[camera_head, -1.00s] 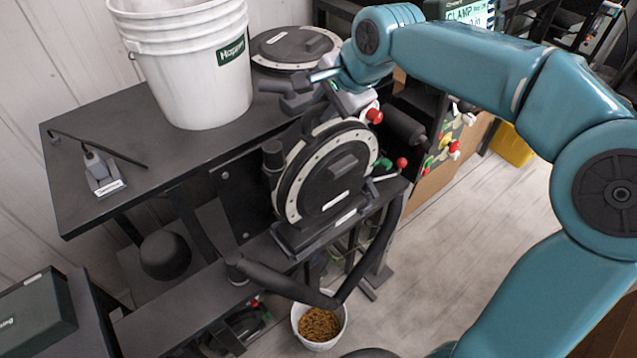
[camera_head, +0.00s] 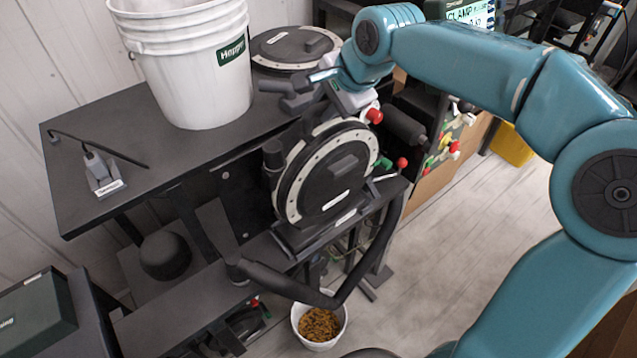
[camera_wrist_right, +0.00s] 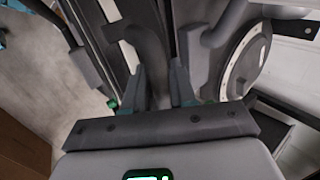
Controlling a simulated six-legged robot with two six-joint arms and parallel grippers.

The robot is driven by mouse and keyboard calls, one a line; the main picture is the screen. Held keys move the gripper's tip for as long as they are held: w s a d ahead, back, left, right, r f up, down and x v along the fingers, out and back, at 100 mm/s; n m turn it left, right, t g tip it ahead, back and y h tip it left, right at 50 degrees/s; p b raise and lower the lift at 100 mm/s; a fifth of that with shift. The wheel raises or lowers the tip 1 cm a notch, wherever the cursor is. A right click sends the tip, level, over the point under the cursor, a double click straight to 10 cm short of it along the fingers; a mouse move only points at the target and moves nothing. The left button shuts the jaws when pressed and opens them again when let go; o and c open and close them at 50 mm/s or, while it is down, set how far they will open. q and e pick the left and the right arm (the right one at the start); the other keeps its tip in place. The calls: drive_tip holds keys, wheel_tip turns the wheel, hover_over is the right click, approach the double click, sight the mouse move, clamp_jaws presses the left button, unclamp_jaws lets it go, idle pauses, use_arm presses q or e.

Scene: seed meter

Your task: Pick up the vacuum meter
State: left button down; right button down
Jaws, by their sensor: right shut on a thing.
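The vacuum meter (camera_head: 318,198) looks like a black round housing with a pale, dotted ring. It stands upright on the front of the dark bench, with a small white label low on its face. My right gripper (camera_head: 300,94) is above its top, partly hidden by my wrist. In the right wrist view my two fingers (camera_wrist_right: 161,84) are closed about a dark, curved grey part, seemingly a handle or pipe of the meter. The meter's round, pale-rimmed side (camera_wrist_right: 246,62) shows to the right there. The exact grip is hard to see. My left gripper is not in view.
A white hopper bucket (camera_head: 190,75) stands on the bench (camera_head: 75,190), with another black disc (camera_head: 295,45) lying flat behind it. Black hoses run below the meter to a small cup of seeds (camera_head: 320,325). Red-knobbed valves (camera_head: 402,163) sit at right. Floor at right is clear.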

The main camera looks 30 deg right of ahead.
drive_tip(key=shift+d+r, duration=0.1)
drive_tip(key=shift+r, duration=0.05)
drive_tip(key=shift+w+d, duration=0.1)
drive_tip(key=shift+w, duration=0.05)
drive_tip(key=shift+r, duration=0.35)
wheel_tip(320, 180, up, 19)
drive_tip(key=p, duration=0.4)
